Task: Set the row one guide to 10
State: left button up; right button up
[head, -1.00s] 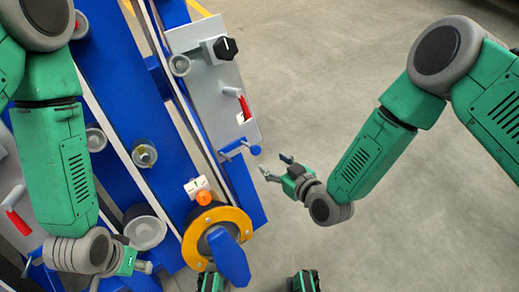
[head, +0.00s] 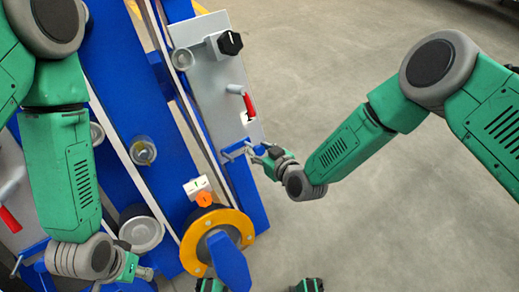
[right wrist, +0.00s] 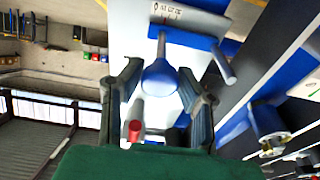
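A grey panel (head: 212,75) on the blue chassis carries a small blue guide lever (head: 236,151) at its lower end. In the right wrist view a round blue knob (right wrist: 160,77) on a rod sits between my fingers, below a white plate with small markings (right wrist: 168,12) too blurred to read. My right gripper (head: 262,156) is at the panel's lower right corner beside the lever. Its fingers (right wrist: 163,88) are apart, with the knob between them; contact is not clear. My left gripper (head: 142,272) is low over the chassis, at left; its finger state is not clear.
The panel also has a black knob (head: 229,42) and a red-handled lever (head: 249,105). An orange ring with a blue handle (head: 229,262) stands at the chassis's near end. A similar panel with a red lever (head: 9,219) is at far left. Open floor (head: 350,90) lies to the right.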

grip_shut()
jog(key=shift+w+d, duration=0.15)
jog(key=shift+d, duration=0.05)
jog(key=o, duration=0.7)
grip_release()
jog(key=v, duration=1.2)
jog(key=shift+f, duration=0.1)
jog(key=shift+f, duration=0.1)
